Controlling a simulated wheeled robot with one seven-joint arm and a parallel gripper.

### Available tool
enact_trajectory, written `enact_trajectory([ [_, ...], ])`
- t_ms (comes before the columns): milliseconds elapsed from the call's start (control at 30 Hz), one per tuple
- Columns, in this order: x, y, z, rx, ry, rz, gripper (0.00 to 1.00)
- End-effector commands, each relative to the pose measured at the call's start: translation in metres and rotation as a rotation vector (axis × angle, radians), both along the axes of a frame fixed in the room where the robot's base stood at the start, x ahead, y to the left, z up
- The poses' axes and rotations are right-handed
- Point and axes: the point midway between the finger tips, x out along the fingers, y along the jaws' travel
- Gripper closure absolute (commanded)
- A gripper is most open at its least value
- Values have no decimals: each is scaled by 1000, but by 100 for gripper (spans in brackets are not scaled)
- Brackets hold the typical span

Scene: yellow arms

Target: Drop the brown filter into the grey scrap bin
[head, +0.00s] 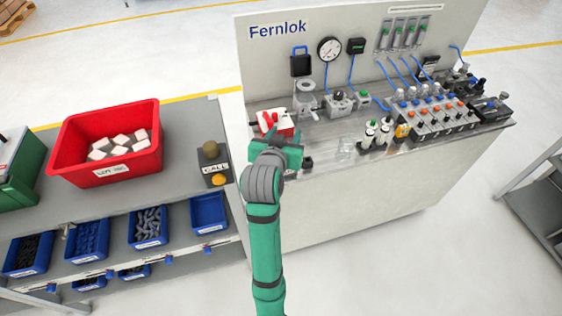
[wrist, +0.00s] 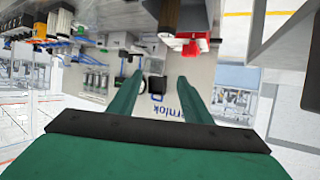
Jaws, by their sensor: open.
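My green gripper (head: 277,147) is in front of the test bench's left end, by a white box with red parts (head: 272,122). In the wrist view its two fingers (wrist: 160,76) stand apart, with nothing held between them. A small brownish rounded piece (head: 210,150) stands by the call box, left of the gripper; I cannot tell whether it is the brown filter. I cannot pick out a grey scrap bin in either view.
A red bin (head: 107,143) with pale blocks stands on the grey left bench (head: 190,122). Blue trays (head: 148,226) sit below. The call box (head: 216,176) is near that bench's right edge. Valves and gauges crowd the Fernlok bench (head: 330,165).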

Motion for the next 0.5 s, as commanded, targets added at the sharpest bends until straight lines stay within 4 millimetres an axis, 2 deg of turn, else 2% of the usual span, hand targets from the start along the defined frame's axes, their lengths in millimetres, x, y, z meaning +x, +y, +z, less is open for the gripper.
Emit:
enact_trajectory([
  [500,-78,15,33,-1,-2,2,55],
])
